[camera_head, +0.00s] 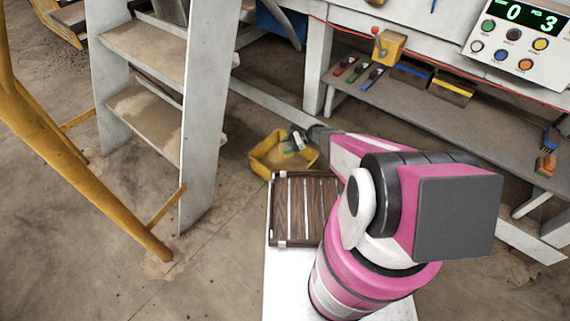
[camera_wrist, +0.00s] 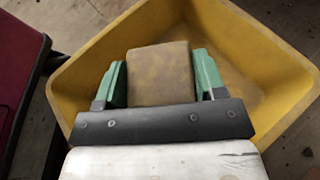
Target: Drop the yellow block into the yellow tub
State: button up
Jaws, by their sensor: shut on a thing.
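The yellow tub (camera_head: 268,166) stands on the floor past the end of a wooden slatted board, and its sloped walls fill much of the wrist view (camera_wrist: 232,38). My gripper (camera_wrist: 160,82) has green fingers and is shut on the yellow block (camera_wrist: 160,68), a worn, brownish-yellow piece. The block is held over the inside of the tub in the wrist view. How high it is above the tub floor I cannot tell. In the head view my gripper (camera_head: 298,142) is small over the tub, and the block cannot be made out clearly there.
The slatted board (camera_head: 303,208) lies on a white surface in front of the tub. White steps (camera_head: 150,60) and a yellow rail (camera_head: 70,160) stand to the left. A grey shelf (camera_head: 440,115) with tools and a control panel (camera_head: 520,40) is at the right. Floor shows between steps and board.

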jog(key=shift+f, duration=0.7)
jog(key=o, duration=1.1)
jog(key=v, duration=1)
jog(key=shift+w+d+r, duration=0.1)
jog(key=shift+d+r, duration=0.15)
jog(key=shift+d, duration=0.05)
